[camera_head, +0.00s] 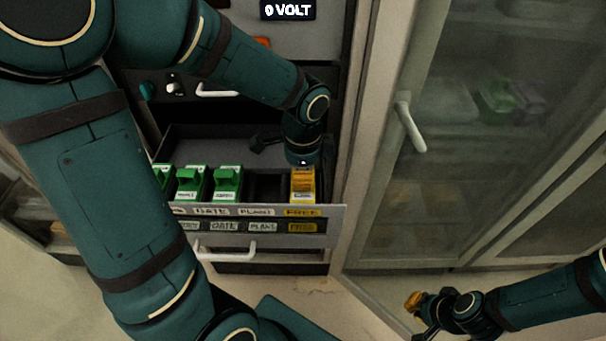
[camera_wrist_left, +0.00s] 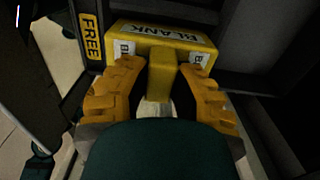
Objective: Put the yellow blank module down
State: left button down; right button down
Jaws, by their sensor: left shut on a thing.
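The yellow blank module (camera_head: 303,196) is at the right end of the open drawer (camera_head: 190,211), behind the yellow FREE label. My left gripper (camera_head: 302,172) comes down on it from above. In the left wrist view, the orange fingers of my left gripper (camera_wrist_left: 160,88) are shut on the upright handle of the yellow blank module (camera_wrist_left: 165,36), whose top reads BLANK. Whether its base rests on the drawer floor is hidden. My right gripper (camera_head: 418,315) is far off at the lower right, and its finger gap is unclear.
Several green modules (camera_head: 228,183) stand in the drawer to the left, with an empty dark slot (camera_head: 265,187) between them and the yellow module. The cabinet's side frame (camera_head: 362,150) is close on the right. A glass-door cabinet (camera_head: 470,170) stands beyond it.

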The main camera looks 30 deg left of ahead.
pick_arm(q)
jog(key=shift+f, duration=0.1)
jog(key=c, duration=0.9)
grip_release()
jog(key=shift+r, duration=0.25)
notch_tip(320, 180, up, 12)
jog(key=p, duration=0.2)
jog(key=shift+p, duration=0.35)
jog(key=shift+f, duration=0.1)
